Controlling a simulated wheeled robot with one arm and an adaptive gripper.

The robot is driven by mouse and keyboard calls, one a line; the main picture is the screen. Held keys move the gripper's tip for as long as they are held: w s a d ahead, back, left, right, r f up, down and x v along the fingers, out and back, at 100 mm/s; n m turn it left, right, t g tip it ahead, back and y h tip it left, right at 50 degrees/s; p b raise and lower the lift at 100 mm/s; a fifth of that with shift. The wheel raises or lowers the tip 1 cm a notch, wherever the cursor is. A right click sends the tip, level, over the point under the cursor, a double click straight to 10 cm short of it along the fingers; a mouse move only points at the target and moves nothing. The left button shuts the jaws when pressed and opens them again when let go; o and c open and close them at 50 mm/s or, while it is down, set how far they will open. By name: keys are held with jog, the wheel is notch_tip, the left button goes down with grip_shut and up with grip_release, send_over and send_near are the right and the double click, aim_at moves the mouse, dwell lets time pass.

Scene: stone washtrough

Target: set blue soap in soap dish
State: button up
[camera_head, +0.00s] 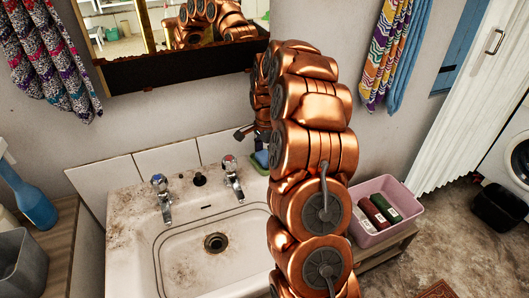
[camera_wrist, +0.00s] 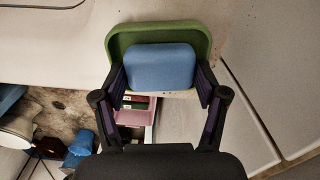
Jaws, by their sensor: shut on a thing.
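The blue soap (camera_wrist: 160,68) is a rounded block between the two dark fingertips of my gripper (camera_wrist: 160,82), which is shut on it. The green soap dish (camera_wrist: 150,30) is a shallow tray with rounded corners, and the soap overlaps it in the wrist view. I cannot tell whether the soap touches the dish floor. In the head view the blue soap (camera_head: 262,157) and the green dish (camera_head: 254,167) show small at the back right of the sink, partly hidden by my copper arm. My gripper is mostly hidden there.
The stained white sink (camera_head: 130,213) has two taps (camera_head: 231,178) near the dish. A pink bin (camera_head: 369,236) with bottles stands to the right.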

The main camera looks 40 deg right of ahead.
aim_at(265, 154)
jog(key=shift+f, duration=0.25)
jog(key=o, duration=1.3)
jog(key=shift+r, duration=0.1)
notch_tip(265, 154, up, 12)
jog(key=b, duration=0.3)
jog(key=s+a+r+n, duration=0.2)
jog(key=s+a+n, duration=0.2)
jog(key=a, duration=0.5)
jog(key=s+a+n+g, duration=0.1)
jog(key=s+a+n, duration=0.9)
jog(key=s+a, duration=0.6)
jog(key=s+a+f+n, duration=0.1)
jog(key=s+f+n, duration=0.1)
jog(key=s, duration=0.5)
jog(key=s+f+n, duration=0.3)
jog(key=s, duration=0.5)
jog(key=shift+a+g, duration=0.35)
jog(key=shift+g, duration=0.05)
